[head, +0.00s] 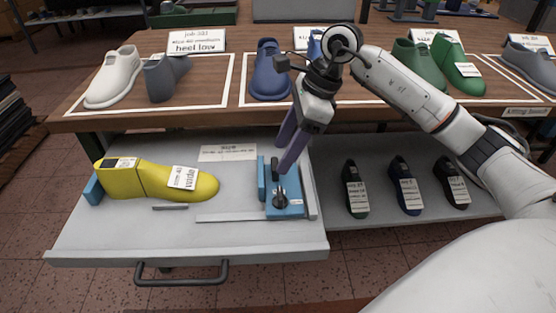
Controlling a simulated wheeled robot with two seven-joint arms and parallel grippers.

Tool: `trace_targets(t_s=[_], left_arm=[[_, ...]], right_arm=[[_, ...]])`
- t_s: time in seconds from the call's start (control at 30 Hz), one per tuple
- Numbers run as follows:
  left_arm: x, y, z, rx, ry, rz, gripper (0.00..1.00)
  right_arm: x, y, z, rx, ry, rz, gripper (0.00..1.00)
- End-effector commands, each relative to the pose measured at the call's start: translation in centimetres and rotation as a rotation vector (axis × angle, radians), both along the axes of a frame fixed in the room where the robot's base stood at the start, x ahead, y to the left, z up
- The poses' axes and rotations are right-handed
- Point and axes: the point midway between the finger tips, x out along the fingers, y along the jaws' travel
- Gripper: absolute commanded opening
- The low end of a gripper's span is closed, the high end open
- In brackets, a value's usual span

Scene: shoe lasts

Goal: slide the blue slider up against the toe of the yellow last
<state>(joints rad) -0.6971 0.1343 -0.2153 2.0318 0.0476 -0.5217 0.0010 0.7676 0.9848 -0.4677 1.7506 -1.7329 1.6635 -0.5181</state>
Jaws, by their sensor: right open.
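The yellow last (150,180) lies on its side of the open drawer, with its toe pointing right and its heel by a small blue block (93,190). The blue slider (285,210) stands to the right of the toe, with a clear gap between them. It has an upright blue plate (262,180) on its left and a black knob and lever on top. My right gripper (286,156) is open, its purple fingers pointing down over the rear of the slider near the black upright part. Whether they touch it, I cannot tell. My left gripper is not in view.
The drawer (110,240) has a front handle (182,272), a metal rail (230,217) and a paper label (227,153). Several dark lasts stand to the right, including one (356,190). The wooden bench (215,115) behind carries white, grey, blue and green lasts.

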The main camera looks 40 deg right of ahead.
Motion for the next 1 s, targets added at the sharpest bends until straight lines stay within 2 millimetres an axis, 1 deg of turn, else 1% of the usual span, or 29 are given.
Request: trace_targets(t_s=[0.03, 0.1, 0.23, 0.37, 0.57, 0.6, 0.67, 0.9, 0.93, 1.0], left_arm=[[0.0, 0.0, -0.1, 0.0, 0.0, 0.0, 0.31], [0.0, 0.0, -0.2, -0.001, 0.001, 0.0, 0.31], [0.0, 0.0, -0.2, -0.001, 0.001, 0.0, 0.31], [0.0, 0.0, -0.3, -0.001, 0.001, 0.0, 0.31], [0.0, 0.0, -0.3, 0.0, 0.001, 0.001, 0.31], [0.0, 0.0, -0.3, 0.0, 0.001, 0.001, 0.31], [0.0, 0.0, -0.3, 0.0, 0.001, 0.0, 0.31], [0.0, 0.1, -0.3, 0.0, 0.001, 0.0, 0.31], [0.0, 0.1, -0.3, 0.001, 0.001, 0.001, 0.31], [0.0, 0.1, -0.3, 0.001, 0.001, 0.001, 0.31]], right_arm=[[0.1, 0.4, -0.9, 0.003, 0.003, 0.002, 0.56], [0.3, 0.7, -1.8, 0.002, 0.003, 0.0, 0.56], [0.6, 1.1, -2.9, 0.002, 0.0, -0.001, 0.56], [0.7, 1.2, -3.4, 0.002, 0.001, -0.001, 0.56], [0.7, 1.2, -3.4, 0.002, 0.0, 0.0, 0.56], [0.7, 1.2, -3.4, 0.002, 0.0, 0.0, 0.55], [0.7, 1.2, -3.4, 0.002, 0.0, 0.0, 0.44], [0.7, 1.2, -3.3, 0.002, 0.0, 0.0, 0.04], [0.7, 1.2, -3.3, 0.002, 0.0, 0.0, 0.0], [0.7, 1.2, -3.3, 0.002, -0.001, 0.0, 0.0]])
